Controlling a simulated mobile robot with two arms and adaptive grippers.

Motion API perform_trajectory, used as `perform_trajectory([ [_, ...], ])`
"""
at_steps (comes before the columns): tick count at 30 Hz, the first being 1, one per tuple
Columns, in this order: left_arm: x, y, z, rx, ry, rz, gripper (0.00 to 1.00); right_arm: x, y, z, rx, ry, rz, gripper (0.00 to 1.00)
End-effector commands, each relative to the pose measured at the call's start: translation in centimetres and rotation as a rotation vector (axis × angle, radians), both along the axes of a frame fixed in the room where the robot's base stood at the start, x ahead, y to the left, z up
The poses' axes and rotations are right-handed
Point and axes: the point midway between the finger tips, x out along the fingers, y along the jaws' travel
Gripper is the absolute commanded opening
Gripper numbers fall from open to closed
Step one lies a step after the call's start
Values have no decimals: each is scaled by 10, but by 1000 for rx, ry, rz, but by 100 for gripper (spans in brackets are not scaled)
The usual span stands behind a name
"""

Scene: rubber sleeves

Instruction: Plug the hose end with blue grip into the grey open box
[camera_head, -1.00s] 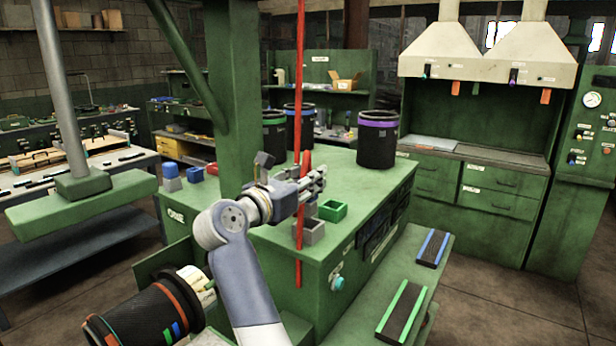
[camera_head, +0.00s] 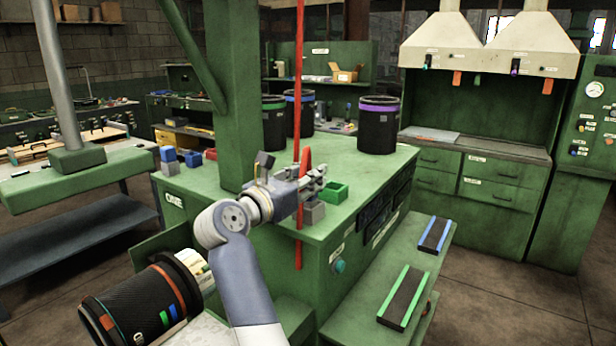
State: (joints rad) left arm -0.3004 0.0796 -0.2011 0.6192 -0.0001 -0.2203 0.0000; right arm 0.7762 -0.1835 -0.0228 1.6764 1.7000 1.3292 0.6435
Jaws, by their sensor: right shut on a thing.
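My right gripper (camera_head: 316,181) reaches from the bottom centre over the green worktable (camera_head: 225,262). It is shut on a red, tapered hose-like piece (camera_head: 305,162) that sticks up between its fingers. A small grey open box (camera_head: 314,213) stands on the table's front edge, just below the gripper in the picture. The gripper hides part of it. I cannot make out a blue grip on the held piece. My left gripper is not in view.
A green open box (camera_head: 334,193) is beside the grey one. A thin red vertical line (camera_head: 299,60) passes close to the gripper. Blue boxes (camera_head: 168,155) and a red box (camera_head: 210,154) stand at the table's left. A black bin (camera_head: 378,128) stands at the back right.

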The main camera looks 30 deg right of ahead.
Motion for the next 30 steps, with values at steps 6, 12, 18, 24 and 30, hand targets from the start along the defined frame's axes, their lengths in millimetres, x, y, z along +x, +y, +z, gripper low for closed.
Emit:
perform_trajectory([
  [6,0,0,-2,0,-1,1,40,0,0,-2,-1,-1,0,1],
  [12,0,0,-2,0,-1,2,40,0,0,-2,-1,-1,0,1],
  [18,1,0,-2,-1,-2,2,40,0,0,-2,-1,-1,1,50],
  [24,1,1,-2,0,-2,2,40,0,0,-2,1,0,0,50],
  [30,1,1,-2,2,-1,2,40,0,0,13,2,-5,1,50],
])
